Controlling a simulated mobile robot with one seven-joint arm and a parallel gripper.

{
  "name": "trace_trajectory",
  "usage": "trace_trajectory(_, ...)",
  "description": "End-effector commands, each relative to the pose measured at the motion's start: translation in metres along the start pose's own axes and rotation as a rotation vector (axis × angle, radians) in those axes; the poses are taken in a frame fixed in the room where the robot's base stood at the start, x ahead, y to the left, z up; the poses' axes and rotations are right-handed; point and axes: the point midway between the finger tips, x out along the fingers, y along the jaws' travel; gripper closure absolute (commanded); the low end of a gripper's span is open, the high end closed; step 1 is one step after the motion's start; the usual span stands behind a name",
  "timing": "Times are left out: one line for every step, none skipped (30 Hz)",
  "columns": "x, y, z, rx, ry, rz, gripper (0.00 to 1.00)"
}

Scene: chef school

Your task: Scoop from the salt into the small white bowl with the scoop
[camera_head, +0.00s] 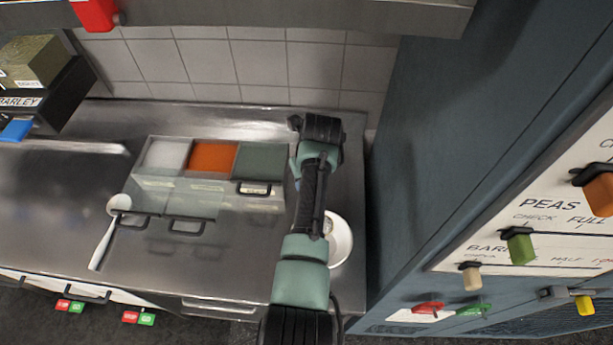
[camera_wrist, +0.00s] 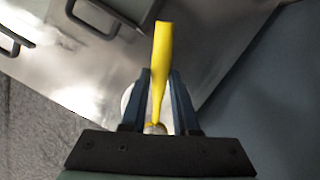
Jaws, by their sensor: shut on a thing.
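The salt (camera_head: 167,155) is the white fill in the left compartment of a metal three-part bin (camera_head: 150,192) on the counter. The small white bowl (camera_head: 341,240) stands right of the bin, partly hidden behind my arm. In the wrist view my gripper (camera_wrist: 160,78) is shut on the yellow scoop (camera_wrist: 162,42), which points up between the fingers. A pale patch beside the left finger looks like the bowl (camera_wrist: 126,101). The gripper and scoop are hidden behind my arm in the head view. Whether the scoop holds salt cannot be seen.
Orange fill (camera_head: 212,157) and grey-green fill (camera_head: 259,162) lie in the other compartments. A white ladle-like utensil (camera_head: 106,238) lies left of the bin. A tall blue cabinet (camera_head: 440,150) closes off the right. The counter (camera_head: 50,205) is clear at left.

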Motion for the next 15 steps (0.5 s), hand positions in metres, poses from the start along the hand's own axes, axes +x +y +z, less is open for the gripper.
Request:
trace_trajectory(0.007,0.0,-0.002,0.0,0.0,0.0,1.0)
trace_trajectory(0.009,0.0,-0.003,0.0,0.0,0.0,1.0)
trace_trajectory(0.012,0.0,-0.003,0.001,0.0,0.0,1.0)
trace_trajectory(0.014,0.0,-0.004,0.001,-0.001,0.0,1.0)
trace_trajectory(0.016,-0.001,-0.004,0.001,-0.001,0.0,1.0)
trace_trajectory(0.019,-0.001,-0.005,0.001,-0.001,0.0,1.0)
trace_trajectory(0.021,-0.001,-0.005,0.001,-0.001,0.0,1.0)
trace_trajectory(0.023,-0.001,-0.006,0.001,-0.001,0.0,1.0)
trace_trajectory(0.026,-0.001,-0.007,0.001,-0.001,0.0,1.0)
trace_trajectory(0.028,-0.001,-0.007,0.001,-0.001,0.0,1.0)
trace_trajectory(0.03,-0.001,-0.008,0.001,-0.001,0.0,1.0)
trace_trajectory(0.033,-0.001,-0.008,0.001,-0.001,0.0,1.0)
trace_trajectory(0.035,-0.001,-0.009,0.001,-0.001,0.0,1.0)
trace_trajectory(0.037,-0.001,-0.009,0.001,-0.001,0.0,1.0)
trace_trajectory(0.027,-0.001,-0.009,0.002,-0.022,-0.001,1.0)
